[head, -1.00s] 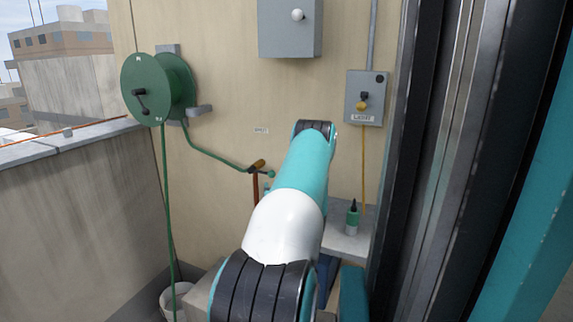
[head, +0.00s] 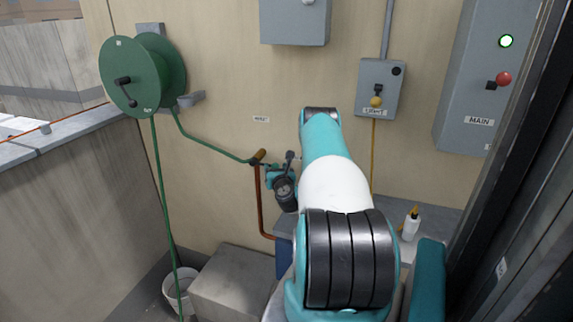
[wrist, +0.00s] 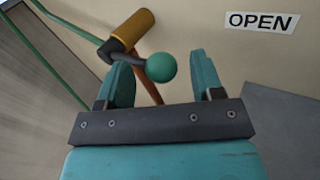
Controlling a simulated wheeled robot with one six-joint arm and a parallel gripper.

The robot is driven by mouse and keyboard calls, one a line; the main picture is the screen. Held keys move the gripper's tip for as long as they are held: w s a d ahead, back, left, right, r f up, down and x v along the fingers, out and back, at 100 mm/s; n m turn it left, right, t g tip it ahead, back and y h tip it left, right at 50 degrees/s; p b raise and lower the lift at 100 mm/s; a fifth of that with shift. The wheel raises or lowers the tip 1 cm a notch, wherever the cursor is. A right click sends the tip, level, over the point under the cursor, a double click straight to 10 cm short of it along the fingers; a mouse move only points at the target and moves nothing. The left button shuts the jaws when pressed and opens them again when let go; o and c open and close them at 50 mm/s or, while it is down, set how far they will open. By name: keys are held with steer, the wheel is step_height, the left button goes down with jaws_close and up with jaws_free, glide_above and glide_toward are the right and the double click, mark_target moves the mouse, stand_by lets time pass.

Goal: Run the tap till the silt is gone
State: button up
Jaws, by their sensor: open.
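The tap (head: 258,157) is a brass-coloured body on a copper pipe (head: 259,190) against the wall, with the green hose (head: 215,145) running to it. In the wrist view the tap body (wrist: 138,27) has a dark lever (wrist: 137,65) ending in a green ball (wrist: 160,67). My gripper (wrist: 160,62) is open, its teal fingers apart on either side of the ball in the picture; I cannot tell if they touch it. It also shows beside the tap in the head view (head: 272,178). Any water or silt is not visible.
A green hose reel (head: 135,75) hangs at left; its hose drops to a white bucket (head: 170,298). A grey block (head: 230,280) stands beside it. A wall label (wrist: 262,21) reads OPEN. A white bottle (head: 410,228) stands on a ledge at right, below a switch box (head: 378,75) and MAIN panel (head: 485,75).

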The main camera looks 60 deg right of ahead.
steer(key=shift+w, duration=0.1)
jaws_close()
steer(key=shift+d+r+n+p, duration=0.1)
steer(key=shift+r+n+p, duration=0.3)
steer(key=shift+r+p, duration=0.6)
steer(key=shift+n+g+y+p, duration=0.3)
steer(key=shift+n+y+p, duration=0.1)
steer(key=shift+p, duration=0.65)
jaws_free()
steer(key=shift+f, duration=0.2)
